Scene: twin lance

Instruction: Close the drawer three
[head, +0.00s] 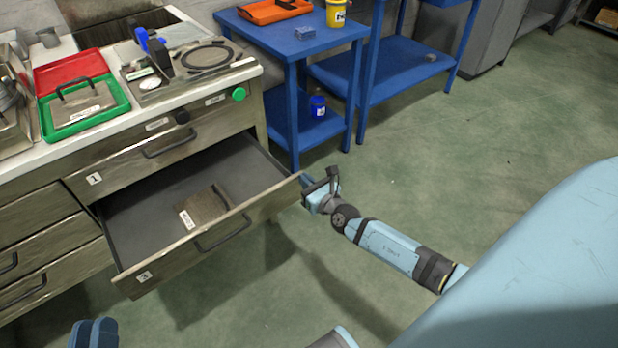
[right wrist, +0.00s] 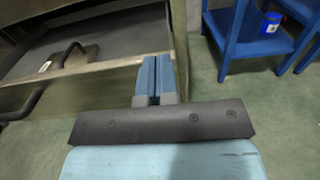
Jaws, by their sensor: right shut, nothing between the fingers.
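The open drawer (head: 205,240) is pulled far out of the cabinet. Its front has a dark bar handle and a small label that looks like a 3. A flat brown piece with a white tag lies inside. My right gripper (head: 305,180) is shut and empty at the right end of the drawer front. In the right wrist view its blue fingers (right wrist: 155,75) overlap the end of the drawer front (right wrist: 85,88); I cannot tell whether they touch. My left gripper (head: 94,333) shows only its blue fingers, close together, at the bottom left, away from the drawer.
Drawer 1 (head: 130,170) above is shut. The worktop carries a green tray (head: 125,103), a red tray (head: 70,70) and tools. A blue table (head: 290,45) stands just behind the drawer's right side. The green floor in front and to the right is clear.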

